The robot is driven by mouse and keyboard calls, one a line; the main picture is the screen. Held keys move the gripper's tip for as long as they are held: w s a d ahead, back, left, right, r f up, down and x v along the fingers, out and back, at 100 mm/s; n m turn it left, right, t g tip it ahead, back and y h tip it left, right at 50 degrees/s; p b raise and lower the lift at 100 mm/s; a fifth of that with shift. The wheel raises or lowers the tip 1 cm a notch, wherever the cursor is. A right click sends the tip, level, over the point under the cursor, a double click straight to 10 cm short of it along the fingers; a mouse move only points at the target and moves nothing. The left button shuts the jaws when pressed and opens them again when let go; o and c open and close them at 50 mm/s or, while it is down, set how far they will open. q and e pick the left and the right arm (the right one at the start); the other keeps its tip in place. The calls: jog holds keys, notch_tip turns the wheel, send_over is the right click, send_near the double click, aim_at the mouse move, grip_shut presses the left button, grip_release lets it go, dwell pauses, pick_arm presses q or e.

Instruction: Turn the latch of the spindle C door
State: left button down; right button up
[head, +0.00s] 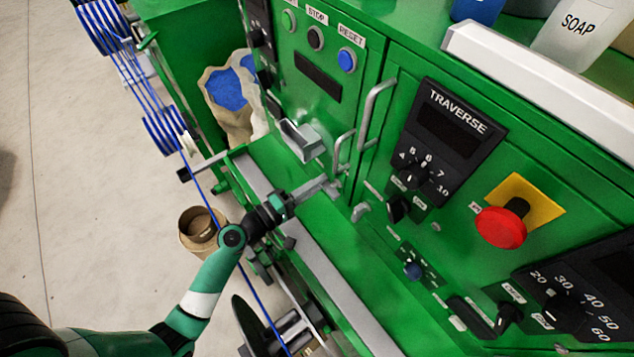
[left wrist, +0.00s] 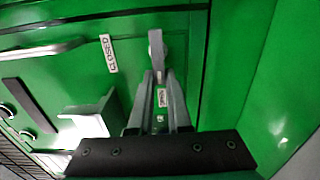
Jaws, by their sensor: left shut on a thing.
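The latch (left wrist: 156,48) is a short grey lever on a green door (left wrist: 70,75) in the left wrist view. A white CLOSED label (left wrist: 110,55) sits to its left and a second small label (left wrist: 162,98) lies below it, between my fingers. My left gripper (left wrist: 158,77) is shut on the near end of the latch. In the head view my left gripper (head: 327,186) reaches the front of the green machine, and the latch is mostly hidden at its fingertips. Any spindle C marking is not readable. My right gripper is not in view.
Grey bar handles (head: 376,108) stand out from the panels close to my left gripper. A grey tray-like bracket (head: 300,138) juts out above it. A red stop button (head: 502,226) is to the right. Blue cable (head: 213,190) runs past my left arm, near a brown bin (head: 187,243).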

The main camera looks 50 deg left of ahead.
pick_arm(q)
jog(key=c, duration=0.9)
grip_release()
jog(key=shift+o, duration=0.2)
jog(key=shift+s, duration=0.15)
jog(key=s+b, duration=0.1)
jog(key=s, duration=1)
jog(key=shift+s+a+b, duration=0.2)
jog(key=shift+b, duration=0.1)
